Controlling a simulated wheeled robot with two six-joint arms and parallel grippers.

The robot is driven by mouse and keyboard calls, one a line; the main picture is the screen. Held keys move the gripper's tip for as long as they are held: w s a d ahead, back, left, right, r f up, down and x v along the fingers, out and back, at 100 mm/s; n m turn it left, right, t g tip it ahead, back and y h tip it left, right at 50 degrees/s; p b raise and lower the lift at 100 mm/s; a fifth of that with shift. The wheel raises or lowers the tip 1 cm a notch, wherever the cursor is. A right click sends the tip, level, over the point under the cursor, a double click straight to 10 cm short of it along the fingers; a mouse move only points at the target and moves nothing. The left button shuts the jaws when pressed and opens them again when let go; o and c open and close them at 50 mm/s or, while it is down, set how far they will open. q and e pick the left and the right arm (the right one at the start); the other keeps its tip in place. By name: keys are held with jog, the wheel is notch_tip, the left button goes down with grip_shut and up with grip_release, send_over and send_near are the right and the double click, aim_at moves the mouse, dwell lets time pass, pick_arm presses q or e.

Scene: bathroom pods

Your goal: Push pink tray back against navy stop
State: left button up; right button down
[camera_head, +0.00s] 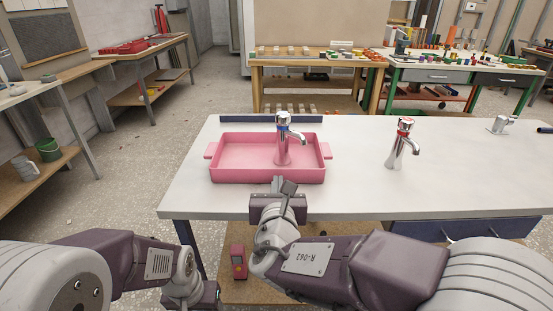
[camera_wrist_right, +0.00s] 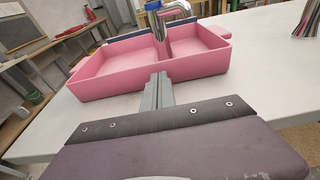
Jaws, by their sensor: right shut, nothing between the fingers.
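The pink tray (camera_head: 267,175) sits on the white tabletop, with a handle at each side; its front wall also shows in the wrist view (camera_wrist_right: 112,82). A chrome tap with a blue band (camera_head: 283,140) stands in it. The navy stop (camera_head: 250,119) is a low bar behind the tray, and a strip of tabletop shows between them. My right gripper (camera_head: 283,186) is shut and empty at the tray's front wall, right of its middle. In the wrist view its fingertips (camera_wrist_right: 159,78) are close to that wall; contact is unclear. My left gripper (camera_head: 205,295) hangs low left, its jaws unclear.
A red-banded chrome tap (camera_head: 402,145) stands on the tabletop to the right, with another fitting (camera_head: 501,124) farther right. A red device (camera_head: 238,262) is on the lower shelf. The tabletop between the tray and the red-banded tap is clear.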

jog(key=shift+w, duration=0.1)
send_near(278, 154)
jog(key=shift+w+f+b, duration=0.4)
jog(key=shift+w+f, duration=0.55)
jog(key=shift+w, duration=4.25)
jog(key=shift+w+p, duration=0.65)
jog(key=shift+w, duration=1.4)
jog(key=shift+s+r, duration=0.5)
jog(key=shift+s, duration=0.65)
jog(key=shift+s+r, duration=0.5)
jog(key=shift+s, duration=0.7)
jog(key=shift+s+r, duration=0.5)
jog(key=shift+s, duration=0.65)
